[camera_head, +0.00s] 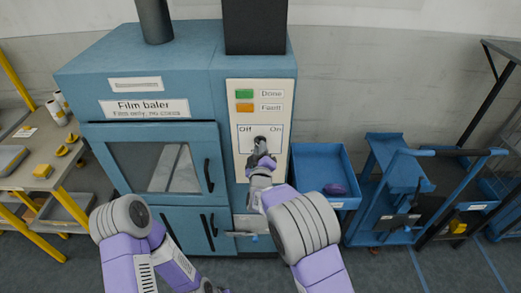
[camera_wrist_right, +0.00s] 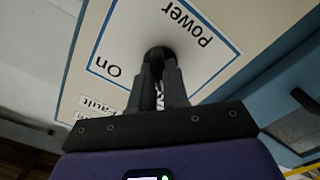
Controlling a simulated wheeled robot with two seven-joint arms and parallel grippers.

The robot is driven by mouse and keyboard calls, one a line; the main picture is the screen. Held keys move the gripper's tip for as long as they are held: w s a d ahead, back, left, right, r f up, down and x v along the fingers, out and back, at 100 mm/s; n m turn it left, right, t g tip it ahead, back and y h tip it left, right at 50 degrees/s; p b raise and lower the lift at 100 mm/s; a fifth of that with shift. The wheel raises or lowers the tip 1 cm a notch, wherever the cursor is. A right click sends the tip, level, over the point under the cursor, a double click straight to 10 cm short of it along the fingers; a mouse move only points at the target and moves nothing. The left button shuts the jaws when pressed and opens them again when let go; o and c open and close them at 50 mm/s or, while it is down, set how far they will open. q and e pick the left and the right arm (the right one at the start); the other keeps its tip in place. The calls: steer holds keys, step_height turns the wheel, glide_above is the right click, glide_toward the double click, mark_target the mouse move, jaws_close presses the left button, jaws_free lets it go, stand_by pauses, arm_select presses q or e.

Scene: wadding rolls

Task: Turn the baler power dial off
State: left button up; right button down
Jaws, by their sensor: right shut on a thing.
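The blue film baler (camera_head: 140,75) has a cream control panel (camera_head: 285,120) with a white dial plate marked Off on the left and On on the right. The round black power dial (camera_head: 260,140) sits in the middle of that plate. My right gripper (camera_head: 260,152) is in front of the panel with its fingers shut on the dial. In the right wrist view, the dial (camera_wrist_right: 158,52) is between my fingertips, near the words Power and On. The fingers cover most of the dial, so I cannot tell where it points. My left forearm shows low in the head view; its gripper is out of sight.
A green Done lamp (camera_head: 244,93) and an orange Fault lamp (camera_head: 244,108) are above the dial. A blue bin (camera_head: 325,165) and a blue cart (camera_head: 395,180) stand to the right. A work table (camera_head: 35,150) with rolls stands at left.

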steer(key=c, duration=1.1)
jaws_free()
steer(key=s, duration=0.7)
steer(key=shift+s, duration=0.3)
